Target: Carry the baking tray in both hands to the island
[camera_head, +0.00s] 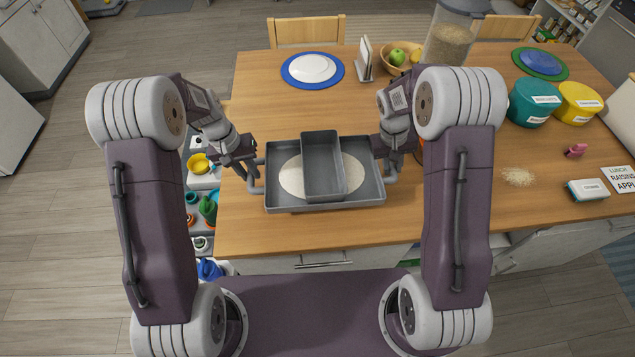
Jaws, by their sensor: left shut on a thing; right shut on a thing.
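A grey rectangular baking tray (287,202) with a handle at each short end is level over the near left part of the wooden island top (270,232). I cannot tell whether it touches the wood. A smaller deep grey pan (322,165) and a pale round patch (292,177) are inside the tray. My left gripper (253,180) is shut on the tray's left handle. My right gripper (388,170) is shut on its right handle. The fingertips are partly hidden by the handles and my arms.
A blue-rimmed plate (312,69), napkin holder (364,60), fruit bowl (398,57) and large grain jar (447,45) stand toward the back. Teal (533,104) and yellow (577,105) tubs, spilled grains (517,177) and a labelled box (588,190) are at right. Wood behind the tray is clear.

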